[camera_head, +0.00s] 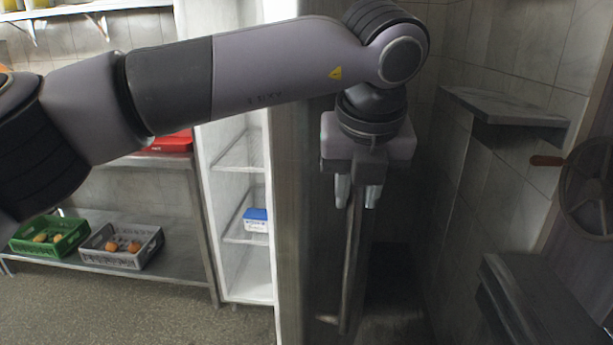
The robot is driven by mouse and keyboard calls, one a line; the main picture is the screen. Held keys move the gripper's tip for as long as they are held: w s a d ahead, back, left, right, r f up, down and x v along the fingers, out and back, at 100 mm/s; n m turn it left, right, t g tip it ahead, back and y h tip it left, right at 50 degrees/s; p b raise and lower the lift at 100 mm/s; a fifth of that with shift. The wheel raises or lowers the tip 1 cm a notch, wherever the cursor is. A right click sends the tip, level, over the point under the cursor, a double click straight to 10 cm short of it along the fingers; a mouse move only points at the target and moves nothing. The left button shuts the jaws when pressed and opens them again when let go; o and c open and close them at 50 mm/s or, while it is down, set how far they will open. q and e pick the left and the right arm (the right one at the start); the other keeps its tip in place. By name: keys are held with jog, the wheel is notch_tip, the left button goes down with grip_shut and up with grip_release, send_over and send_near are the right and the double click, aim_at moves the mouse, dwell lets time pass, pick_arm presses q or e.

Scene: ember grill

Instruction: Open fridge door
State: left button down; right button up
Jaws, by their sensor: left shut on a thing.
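The fridge (228,200) stands in the middle of the head view, with its white inside and shelves showing. Its grey metal door (302,250) stands open, swung out to the right of the opening. A long upright bar handle (350,265) runs down the door's outer face. My left gripper (357,198) points down at the upper part of the handle, with one finger on each side, shut on it. My left arm crosses the top of the view and hides the upper fridge and door. My right gripper is not in view.
A metal rack (190,285) on the left bears a green crate (48,240) and a grey crate (122,248). A blue and white box (256,220) sits inside the fridge. A wall shelf (505,110) and tiled wall stand close on the right. Floor at lower left is clear.

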pick_arm(q)
jog(key=d, duration=0.3)
jog(key=shift+s+r, duration=0.15)
jog(key=shift+s, duration=0.1)
jog(key=c, duration=1)
grip_release()
jog(key=shift+s, duration=0.1)
jog(key=v, duration=0.7)
jog(key=shift+s, duration=0.1)
